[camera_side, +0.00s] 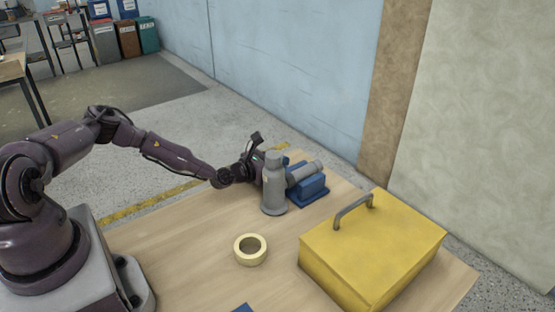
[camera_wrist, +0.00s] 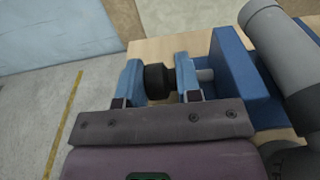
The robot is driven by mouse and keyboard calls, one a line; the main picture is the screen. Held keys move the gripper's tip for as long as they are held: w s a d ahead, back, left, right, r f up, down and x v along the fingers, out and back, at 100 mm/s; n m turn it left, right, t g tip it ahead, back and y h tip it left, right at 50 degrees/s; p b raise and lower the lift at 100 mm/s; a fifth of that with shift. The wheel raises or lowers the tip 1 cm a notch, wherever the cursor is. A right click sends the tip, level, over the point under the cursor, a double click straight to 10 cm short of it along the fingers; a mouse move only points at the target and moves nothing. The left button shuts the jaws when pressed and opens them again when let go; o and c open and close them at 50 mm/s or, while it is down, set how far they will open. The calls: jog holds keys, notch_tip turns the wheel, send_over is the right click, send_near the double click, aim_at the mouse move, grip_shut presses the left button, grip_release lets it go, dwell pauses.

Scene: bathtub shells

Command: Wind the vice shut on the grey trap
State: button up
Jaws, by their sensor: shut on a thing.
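The blue vice (camera_side: 312,190) stands near the far edge of the table, and it also shows in the wrist view (camera_wrist: 234,70). The grey trap (camera_side: 304,173) lies tilted at the vice's jaws; in the wrist view the trap (camera_wrist: 280,45) is at the upper right. I cannot tell whether both jaws touch it. My gripper (camera_wrist: 158,84) has its two blue fingers either side of the vice's black knob (camera_wrist: 157,78), shut on it. A grey spindle (camera_wrist: 204,76) runs from the knob into the vice. In the side view the fingertips are hidden behind a grey bottle.
The grey bottle (camera_side: 273,190) stands upright close beside my gripper and the vice. A yellow toolbox (camera_side: 370,255) with a grey handle fills the right of the table. A cream tape roll (camera_side: 250,250) lies at the middle front.

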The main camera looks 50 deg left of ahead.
jog(key=shift+a+f, duration=0.1)
jog(key=shift+a, duration=0.5)
jog(key=o, duration=0.7)
jog(key=shift+o, duration=0.2)
jog(key=shift+d, duration=0.15)
jog(key=shift+d, duration=0.15)
jog(key=s, duration=0.4)
jog(key=s+r, duration=0.1)
jog(key=s, duration=0.8)
jog(key=shift+r, duration=0.15)
